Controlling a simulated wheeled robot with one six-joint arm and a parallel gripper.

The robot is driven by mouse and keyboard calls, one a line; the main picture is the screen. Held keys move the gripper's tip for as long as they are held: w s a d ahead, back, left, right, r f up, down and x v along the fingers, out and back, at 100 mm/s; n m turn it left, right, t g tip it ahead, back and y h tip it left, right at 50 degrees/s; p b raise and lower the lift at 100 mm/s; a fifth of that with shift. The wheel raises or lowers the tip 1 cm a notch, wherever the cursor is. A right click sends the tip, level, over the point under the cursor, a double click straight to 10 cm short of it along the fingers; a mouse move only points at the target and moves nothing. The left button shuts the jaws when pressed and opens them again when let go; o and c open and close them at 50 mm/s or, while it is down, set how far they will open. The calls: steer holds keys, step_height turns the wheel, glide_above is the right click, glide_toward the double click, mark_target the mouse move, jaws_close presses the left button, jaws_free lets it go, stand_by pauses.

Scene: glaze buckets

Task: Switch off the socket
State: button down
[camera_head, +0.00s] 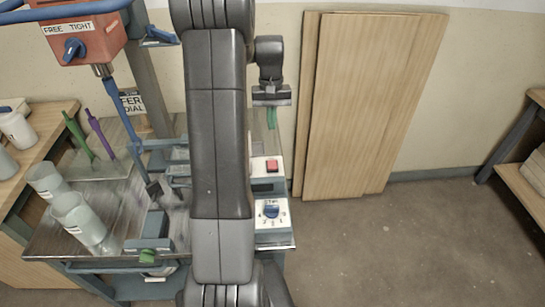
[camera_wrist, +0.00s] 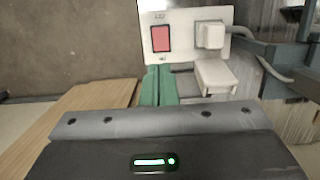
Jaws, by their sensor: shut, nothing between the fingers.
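The socket is a white plate (camera_wrist: 183,52) with a red rocker switch (camera_wrist: 161,38) and a white plug (camera_wrist: 210,35) beside it. In the head view the red switch (camera_head: 272,165) shows at the bench's right side; my arm hides the plug. I cannot tell which way the rocker is tipped. My gripper (camera_head: 272,126) is shut and empty, its green fingers pointing down behind the switch. In the wrist view the fingertips (camera_wrist: 158,70) appear just below the plate, in line with the switch. I cannot tell whether they touch anything.
A box with a blue dial (camera_head: 271,210) sits in front of the socket. Wooden boards (camera_head: 365,100) lean on the wall to the right. Translucent cups (camera_head: 78,218) and an orange mixer head (camera_head: 85,38) are on the left. The floor (camera_head: 400,245) at right is clear.

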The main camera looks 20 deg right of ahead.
mark_target(272, 166)
steer(key=f, duration=0.4)
steer(key=s+f, duration=0.1)
steer(key=f, duration=0.4)
steer(key=s+f, duration=0.1)
steer(key=f, duration=0.3)
steer(key=shift+s+a+f+p, duration=0.2)
steer(key=shift+a+f+p, duration=0.1)
steer(key=shift+f+p, duration=0.1)
steer(key=shift+f+t+b, duration=0.3)
steer(key=shift+f+b, duration=0.1)
steer(key=shift+b, duration=0.4)
steer(key=shift+s+a+f+t+b, duration=0.15)
steer(key=shift+s+f+t+b, duration=0.25)
steer(key=shift+b, duration=0.7)
steer(key=shift+r+p, duration=0.4)
steer(key=shift+r, duration=0.05)
steer(key=shift+f, duration=0.15)
